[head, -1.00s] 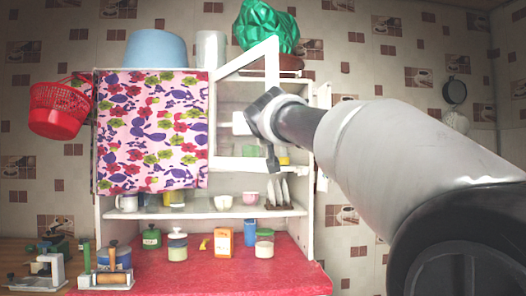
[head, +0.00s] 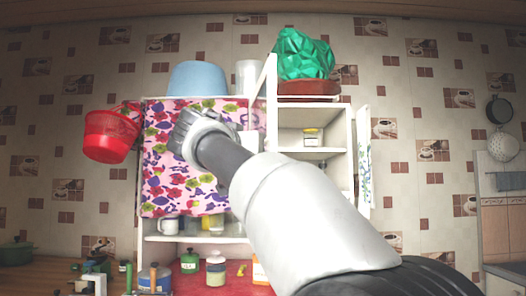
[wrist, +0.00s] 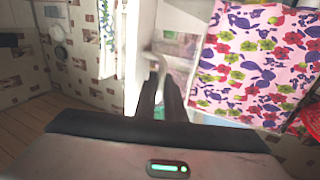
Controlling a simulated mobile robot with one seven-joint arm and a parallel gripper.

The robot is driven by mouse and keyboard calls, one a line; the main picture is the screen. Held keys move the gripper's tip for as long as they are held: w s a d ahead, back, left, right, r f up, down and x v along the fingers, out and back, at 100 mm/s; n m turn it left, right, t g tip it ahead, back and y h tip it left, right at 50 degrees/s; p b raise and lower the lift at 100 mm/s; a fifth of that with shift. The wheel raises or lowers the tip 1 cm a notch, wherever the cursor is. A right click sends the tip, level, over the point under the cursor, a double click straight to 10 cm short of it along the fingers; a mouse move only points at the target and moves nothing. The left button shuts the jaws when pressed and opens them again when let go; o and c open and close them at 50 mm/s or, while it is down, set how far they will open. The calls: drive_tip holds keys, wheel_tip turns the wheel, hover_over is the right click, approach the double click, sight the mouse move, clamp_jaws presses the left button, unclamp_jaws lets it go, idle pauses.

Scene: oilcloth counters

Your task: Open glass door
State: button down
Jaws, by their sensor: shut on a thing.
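The glass door (head: 269,80) has a white frame and stands swung out from the white cabinet, seen at a steep angle in the head view. Its white frame also shows upright in the wrist view (wrist: 134,60). My gripper (wrist: 164,98) is shut on the pale door handle (wrist: 160,66), with its two dark fingers close together. In the head view my gripper (head: 190,135) is in front of the flowered curtain, and the handle and fingertips are hidden there. The cabinet shelves (head: 318,153) behind the door are exposed at the right.
A flowered curtain (head: 165,185) covers the cabinet's left part. A red basket (head: 110,137) hangs at the left. A blue bowl (head: 197,79) and a green bundle (head: 303,53) sit on top. Jars stand on the red counter (head: 225,292) below.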

drive_tip(key=shift+w+f, duration=0.15)
drive_tip(key=shift+f, duration=0.2)
drive_tip(key=c, duration=1.8)
unclamp_jaws()
drive_tip(key=shift+w, duration=0.2)
drive_tip(key=shift+c, duration=0.2)
drive_tip(key=shift+s+r, duration=0.1)
drive_tip(key=shift+s, duration=0.05)
drive_tip(key=b+v, duration=0.1)
drive_tip(key=v, duration=1.6)
drive_tip(key=shift+s, duration=0.25)
drive_tip(key=shift+r, duration=0.1)
